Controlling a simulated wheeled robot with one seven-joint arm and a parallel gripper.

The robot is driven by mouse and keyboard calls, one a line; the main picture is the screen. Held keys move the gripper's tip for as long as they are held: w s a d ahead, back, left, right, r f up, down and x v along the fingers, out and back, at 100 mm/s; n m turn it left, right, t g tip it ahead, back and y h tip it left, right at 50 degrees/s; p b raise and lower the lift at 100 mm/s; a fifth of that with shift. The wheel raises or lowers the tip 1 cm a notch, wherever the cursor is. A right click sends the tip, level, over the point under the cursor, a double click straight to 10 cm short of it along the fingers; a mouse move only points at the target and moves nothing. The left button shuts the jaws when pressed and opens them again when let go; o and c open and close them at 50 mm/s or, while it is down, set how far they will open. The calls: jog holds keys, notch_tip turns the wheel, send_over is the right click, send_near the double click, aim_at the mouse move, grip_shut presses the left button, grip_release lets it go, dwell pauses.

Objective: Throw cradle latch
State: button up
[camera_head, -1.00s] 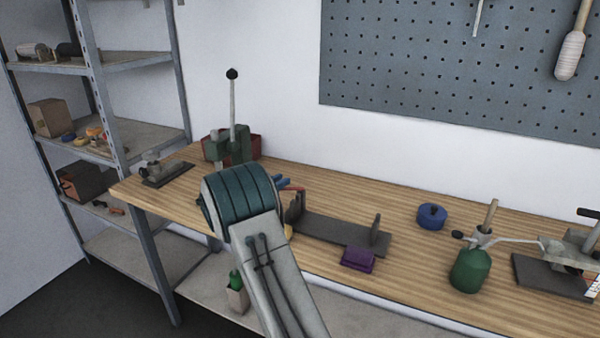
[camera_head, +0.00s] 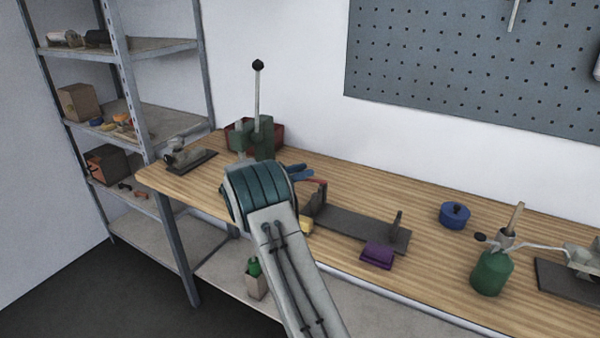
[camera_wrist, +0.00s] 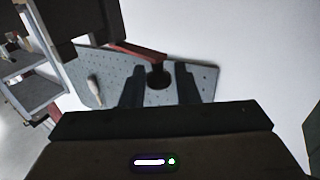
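The dark grey cradle (camera_head: 355,228) stands on the wooden bench, with an upright plate at each end. A red bar (camera_head: 318,182) shows at its left end, partly hidden by my arm. In the wrist view a red bar (camera_wrist: 135,50) ends near a round black knob (camera_wrist: 158,77); this looks like the latch lever. My gripper (camera_wrist: 159,80) has its two dark fingers apart, and the knob appears between them with small gaps at the sides. I cannot tell the knob's depth. In the head view my gripper is hidden behind my arm.
A purple block (camera_head: 377,256) lies in front of the cradle. Blue handles (camera_head: 300,172) and a yellow piece (camera_head: 306,226) lie near my arm. A green lever press (camera_head: 258,138) stands behind. A blue pot (camera_head: 454,215) and green torch (camera_head: 492,272) stand right. Metal shelves (camera_head: 165,120) are left.

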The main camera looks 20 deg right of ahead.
jog(key=shift+o, duration=0.5)
jog(key=shift+a, duration=0.3)
jog(key=s+a+b, duration=0.1)
jog(key=a, duration=1.2)
jog(key=shift+s+b, duration=0.3)
jog(key=shift+s, duration=0.1)
